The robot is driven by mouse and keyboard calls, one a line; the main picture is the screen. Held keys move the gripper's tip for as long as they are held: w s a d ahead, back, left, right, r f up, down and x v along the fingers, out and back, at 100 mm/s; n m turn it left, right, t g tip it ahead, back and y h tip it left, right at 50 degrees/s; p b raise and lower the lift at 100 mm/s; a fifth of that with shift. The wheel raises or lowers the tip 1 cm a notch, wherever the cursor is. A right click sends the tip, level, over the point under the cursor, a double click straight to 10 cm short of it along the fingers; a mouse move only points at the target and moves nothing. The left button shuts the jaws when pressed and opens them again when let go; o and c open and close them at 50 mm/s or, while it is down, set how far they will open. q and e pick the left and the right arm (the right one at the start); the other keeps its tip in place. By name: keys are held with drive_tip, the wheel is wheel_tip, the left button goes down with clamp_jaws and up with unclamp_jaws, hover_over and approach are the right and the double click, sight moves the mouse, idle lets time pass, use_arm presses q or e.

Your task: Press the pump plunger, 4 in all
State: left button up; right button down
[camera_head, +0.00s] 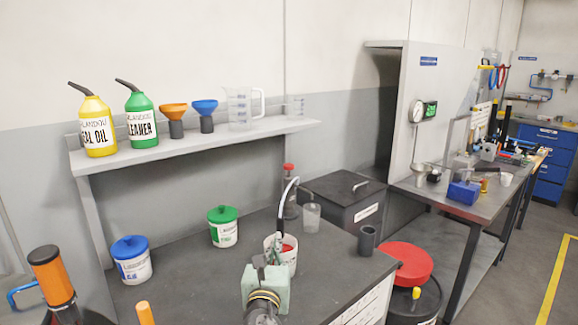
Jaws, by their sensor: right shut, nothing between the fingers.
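A pump with a red plunger knob (288,167) on top of a dark grey body (290,210) stands at the back of the dark workbench. The knob stands above the body; how far the plunger is down is hard to tell. My right gripper (268,261) is at the lower middle of the view, shut and empty. It appears in front of a white tub (268,243) with red in it, nearer to the camera than the pump and apart from it. My left gripper is not in view.
A clear cup (312,217) and a grey cup (367,240) stand right of the pump. Green-lidded (223,228) and blue-lidded (132,262) tubs stand left. A shelf (200,143) with bottles, funnels and a jug is above. The bench between the tubs is clear.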

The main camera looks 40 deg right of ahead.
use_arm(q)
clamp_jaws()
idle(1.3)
